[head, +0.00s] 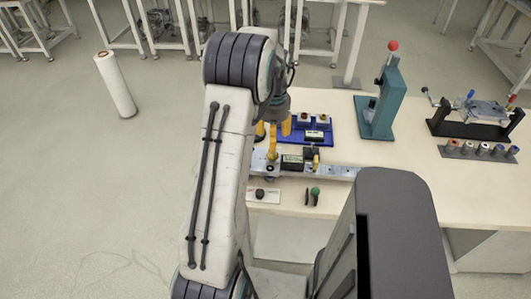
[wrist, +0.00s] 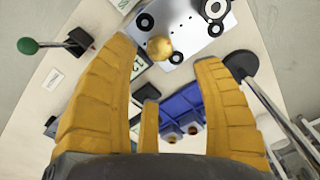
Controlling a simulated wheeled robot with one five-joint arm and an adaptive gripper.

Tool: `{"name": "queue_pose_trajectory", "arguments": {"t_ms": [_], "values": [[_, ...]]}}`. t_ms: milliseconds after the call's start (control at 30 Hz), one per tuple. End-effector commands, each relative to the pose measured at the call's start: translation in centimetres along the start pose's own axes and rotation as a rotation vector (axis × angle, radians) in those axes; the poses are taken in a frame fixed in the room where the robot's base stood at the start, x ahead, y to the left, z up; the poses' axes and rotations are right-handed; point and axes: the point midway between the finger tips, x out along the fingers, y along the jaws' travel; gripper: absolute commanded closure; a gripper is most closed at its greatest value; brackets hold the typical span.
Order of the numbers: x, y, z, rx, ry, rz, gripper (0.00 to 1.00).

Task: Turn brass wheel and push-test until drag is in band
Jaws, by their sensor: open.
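My gripper (wrist: 164,54) is open, with its yellow fingers spread. In the wrist view, a round brass piece (wrist: 159,47), apparently the brass wheel, shows beyond the fingertips, nearer the left finger. Nothing is visibly held; whether a finger touches the brass cannot be told. The brass sits by a silver plate (wrist: 190,22) with dark round fittings. In the head view my gripper (head: 273,135) points down over the silver rail (head: 338,172) on the bench; the wheel is not clearly seen there. A small display (head: 292,162) stands by the rail, its reading too small to read.
A blue tray (head: 319,142) lies behind the rail. A green-knobbed item (head: 315,192) lies in front. A teal press (head: 383,100) with a red knob, a black fixture (head: 470,122) and a row of spools (head: 482,150) stand right. Clear bench lies between.

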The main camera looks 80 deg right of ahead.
Motion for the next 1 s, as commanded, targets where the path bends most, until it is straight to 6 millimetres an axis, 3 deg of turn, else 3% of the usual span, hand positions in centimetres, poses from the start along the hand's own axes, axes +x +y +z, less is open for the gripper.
{"name": "queue_pose_trajectory", "arguments": {"t_ms": [167, 700, 1000], "values": [[0.6, 0.0, 0.1, 0.036, -0.003, 0.001, 0.40], [6.5, 0.0, 0.1, 0.040, -0.004, 0.001, 0.40], [7.4, 0.0, 0.1, 0.040, -0.002, 0.001, 0.40]]}}
